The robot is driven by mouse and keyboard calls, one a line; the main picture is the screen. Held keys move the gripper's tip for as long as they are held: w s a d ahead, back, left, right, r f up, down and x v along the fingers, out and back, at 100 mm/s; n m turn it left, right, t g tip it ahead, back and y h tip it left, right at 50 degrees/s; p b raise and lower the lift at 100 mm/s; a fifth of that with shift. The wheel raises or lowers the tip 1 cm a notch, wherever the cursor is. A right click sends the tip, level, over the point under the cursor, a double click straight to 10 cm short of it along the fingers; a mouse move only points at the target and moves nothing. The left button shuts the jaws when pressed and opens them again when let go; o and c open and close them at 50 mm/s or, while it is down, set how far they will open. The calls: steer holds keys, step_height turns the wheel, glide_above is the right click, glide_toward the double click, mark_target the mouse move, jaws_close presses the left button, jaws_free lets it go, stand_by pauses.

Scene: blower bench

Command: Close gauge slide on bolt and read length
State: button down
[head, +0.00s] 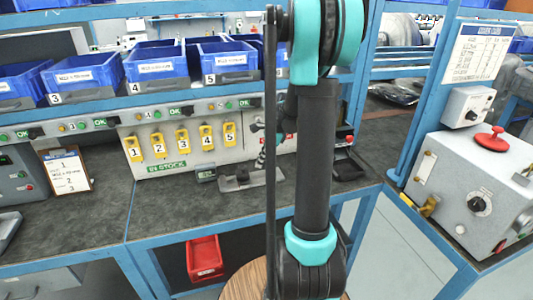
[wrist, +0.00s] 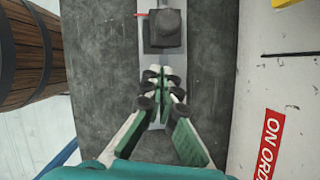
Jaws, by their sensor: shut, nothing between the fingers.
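The gauge lies on the dark bench top; its pale rail (wrist: 150,58) runs up the middle of the wrist view. A dark block (wrist: 163,28), apparently the slide, sits on the rail with a thin red pointer at its left. In the head view the gauge's grey plate (head: 240,184) lies near the bench front, partly hidden by my arm. My gripper (wrist: 161,76) is shut and empty, its fingertips over the rail just below the block in the wrist view. A small gap seems to separate them. I cannot make out the bolt or a length reading.
A wooden barrel (wrist: 28,55) stands left in the wrist view. A red "ON ORDER" label (wrist: 270,145) is at right. Yellow numbered tags (head: 182,140) hang behind the gauge, below blue bins (head: 152,65). A grey control box (head: 470,190) stands at right.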

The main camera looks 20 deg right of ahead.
mark_target(244, 173)
steer(key=shift+w+a+r, duration=0.1)
steer(key=shift+w+a, duration=0.05)
steer(key=shift+a, duration=0.65)
steer(key=shift+w+a, duration=0.1)
steer(key=shift+a, duration=0.65)
steer(key=shift+w+a, duration=0.1)
steer(key=shift+a, duration=0.45)
steer(key=d, duration=0.2)
steer(key=s+d, duration=0.1)
steer(key=d, duration=0.1)
steer(key=shift+d+r, duration=0.2)
steer(key=shift+d, duration=0.05)
steer(key=w+v, duration=0.1)
steer(key=v, duration=0.8)
steer(key=s+a+f+n+t+h, duration=0.1)
steer(key=s+a+f+n+h, duration=0.1)
steer(key=s+f+n, duration=0.4)
steer(key=s+a+f+n+t+h, duration=0.2)
steer(key=s+f+n, duration=0.4)
steer(key=s+n, duration=0.8)
steer(key=shift+s+a, duration=0.9)
steer(key=shift+s, duration=0.25)
